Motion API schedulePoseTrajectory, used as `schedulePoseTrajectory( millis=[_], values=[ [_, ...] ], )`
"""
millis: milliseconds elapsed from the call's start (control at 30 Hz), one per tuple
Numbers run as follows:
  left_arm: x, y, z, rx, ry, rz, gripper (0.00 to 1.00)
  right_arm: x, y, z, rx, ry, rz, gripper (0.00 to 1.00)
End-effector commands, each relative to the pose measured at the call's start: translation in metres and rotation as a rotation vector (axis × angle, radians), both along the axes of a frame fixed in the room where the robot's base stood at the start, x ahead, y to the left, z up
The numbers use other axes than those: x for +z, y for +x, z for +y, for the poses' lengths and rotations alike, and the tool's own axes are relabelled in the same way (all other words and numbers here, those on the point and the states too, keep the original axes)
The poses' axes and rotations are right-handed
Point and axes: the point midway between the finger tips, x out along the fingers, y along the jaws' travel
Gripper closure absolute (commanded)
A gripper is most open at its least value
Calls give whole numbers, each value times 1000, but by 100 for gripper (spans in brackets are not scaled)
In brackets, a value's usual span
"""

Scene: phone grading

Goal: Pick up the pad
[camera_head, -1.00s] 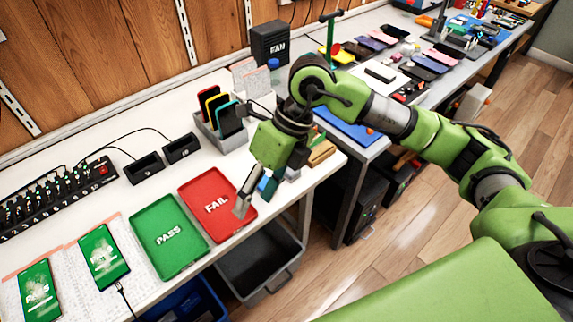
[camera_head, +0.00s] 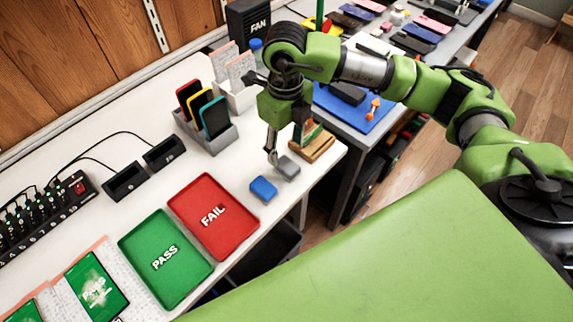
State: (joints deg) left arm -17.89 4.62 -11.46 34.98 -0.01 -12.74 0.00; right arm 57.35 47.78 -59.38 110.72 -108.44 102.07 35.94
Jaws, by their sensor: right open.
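Two small pads lie on the white table near its front edge, right of the red FAIL tray: a blue pad (camera_head: 263,188) and a grey pad (camera_head: 288,169). The task does not say which is the pad. My right gripper (camera_head: 274,154) points down just above and behind the grey pad, with the blue one a little to the front left. It is open and nothing shows between its fingers. Its fingers overlap in this view, so I cannot tell whether they touch the grey pad. My left gripper is not in view.
The red FAIL tray (camera_head: 213,216) and green PASS tray (camera_head: 165,257) lie to the left. A grey holder (camera_head: 212,139) with several phones stands behind. A wooden block stand (camera_head: 312,149) is close right of the gripper. A blue mat (camera_head: 356,108) lies on the farther table.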

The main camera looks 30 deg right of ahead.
Motion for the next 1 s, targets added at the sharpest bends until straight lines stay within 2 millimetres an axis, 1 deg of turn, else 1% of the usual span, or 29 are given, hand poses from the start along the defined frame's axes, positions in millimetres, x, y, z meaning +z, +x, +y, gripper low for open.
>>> schedulePoseTrajectory(
  millis=[33,167,333,433,500,600,700,900,967,1000],
  values=[
    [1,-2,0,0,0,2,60,-9,-1,0,-1,1,4,49],
    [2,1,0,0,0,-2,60,-22,0,0,0,0,2,49],
    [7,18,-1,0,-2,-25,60,-33,0,0,-1,0,2,49],
    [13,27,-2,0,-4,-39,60,-48,-1,-1,-1,0,4,49],
    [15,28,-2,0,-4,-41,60,-59,-1,-1,0,1,4,49],
    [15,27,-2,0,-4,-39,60,-71,0,-1,-1,1,3,49],
    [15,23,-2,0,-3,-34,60,-77,0,-1,0,1,0,49],
    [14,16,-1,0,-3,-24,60,-77,1,-1,0,1,-1,49],
    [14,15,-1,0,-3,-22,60,-77,1,-1,0,1,-1,65],
    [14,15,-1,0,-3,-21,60,-77,1,-1,0,1,-1,75]
  ],
)
